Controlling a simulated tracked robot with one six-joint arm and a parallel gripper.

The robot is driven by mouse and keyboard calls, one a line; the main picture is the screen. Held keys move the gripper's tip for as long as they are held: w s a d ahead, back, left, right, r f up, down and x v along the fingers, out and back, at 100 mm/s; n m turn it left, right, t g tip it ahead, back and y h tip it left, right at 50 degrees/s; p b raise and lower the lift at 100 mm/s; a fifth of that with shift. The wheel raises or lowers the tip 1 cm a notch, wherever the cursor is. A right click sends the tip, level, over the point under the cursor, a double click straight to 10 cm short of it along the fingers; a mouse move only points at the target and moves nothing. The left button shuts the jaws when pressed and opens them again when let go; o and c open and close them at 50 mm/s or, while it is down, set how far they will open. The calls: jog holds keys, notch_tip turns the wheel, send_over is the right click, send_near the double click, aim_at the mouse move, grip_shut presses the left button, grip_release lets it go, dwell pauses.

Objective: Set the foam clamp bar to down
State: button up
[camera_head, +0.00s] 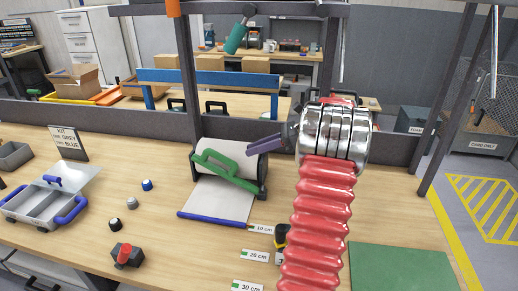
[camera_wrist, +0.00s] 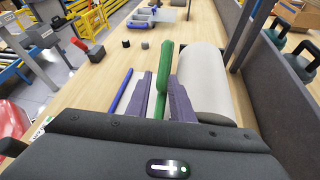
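The green foam clamp bar (camera_head: 225,170) runs across the front of the white foam roll (camera_head: 236,153), with its raised handle part at the left. It appears to stand above the pulled-out foam sheet (camera_head: 220,198). My gripper (camera_head: 264,143) is just above and right of the roll, its purple fingers pointing left toward the bar. In the wrist view, the green bar (camera_wrist: 164,70) shows in line with the gap between the two purple fingers (camera_wrist: 160,100). The fingers are apart, and I see no clear contact with the bar. The bar's near end is partly hidden by the fingers.
A blue strip (camera_head: 212,219) lies along the sheet's front edge. Length signs (camera_head: 255,256), a green mat (camera_head: 400,268), a red-handled black block (camera_head: 127,255) and small knobs (camera_head: 131,203) are on the bench. A clear-lidded case (camera_head: 42,206) stands left. A dark rail (camera_head: 90,115) runs behind.

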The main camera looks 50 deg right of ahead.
jog(key=w+a+r+n+g, duration=0.1)
jog(key=a, duration=0.3)
jog(key=w+a+n+g, duration=0.1)
jog(key=a+n, duration=0.1)
jog(key=a, duration=0.3)
jog(key=w+a+r+n+g, duration=0.1)
jog(key=a+n, duration=0.1)
jog(key=a, duration=0.3)
jog(key=shift+r+g+h, duration=0.3)
grip_shut()
jog(key=s+a+r+n+g+h, duration=0.1)
jog(key=s+a+n+g+h, duration=0.15)
jog(key=a+n, duration=0.75)
jog(key=s+a+f+n+h, duration=0.1)
jog(key=s+a+n+h, duration=0.1)
jog(key=s+a+n, duration=0.5)
jog(key=s+a+f+n+t+h, duration=0.1)
jog(key=s+a+n+h, duration=0.2)
jog(key=s+a+n, duration=0.5)
jog(key=shift+a, duration=2.55)
